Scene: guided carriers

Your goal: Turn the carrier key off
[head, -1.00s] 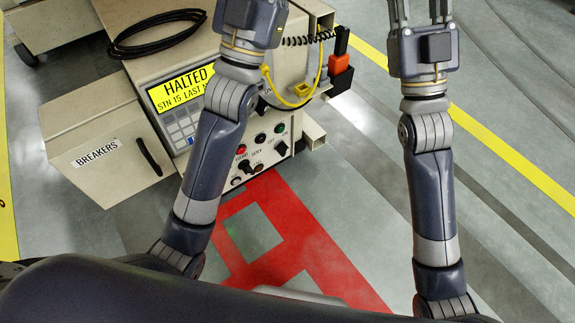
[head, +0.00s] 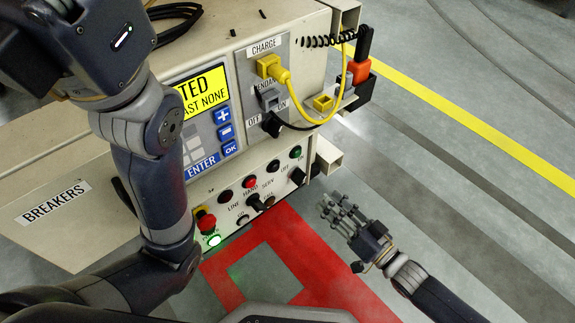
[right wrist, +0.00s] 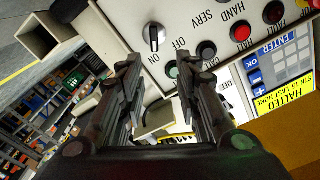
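The carrier key (head: 298,176), a dark knob, sits at the right end of the carrier's lower control strip. In the right wrist view the key (right wrist: 154,38) has ON and OFF printed beside it, and its pale grip lies roughly in line with ON. My right gripper (head: 340,212) is low in front of the carrier, apart from the key, below and right of it. Its fingers (right wrist: 155,85) are spread with nothing between them. My left arm crosses the upper left of the head view; its fingers are outside the picture.
The carrier panel has a lit display (head: 202,92), a HAND/SERV knob (head: 256,202) and a red stop button (head: 205,221). A yellow cable (head: 297,103) loops from the CHARGE socket. A square bracket (head: 327,157) juts out right of the key. Floor to the right is clear.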

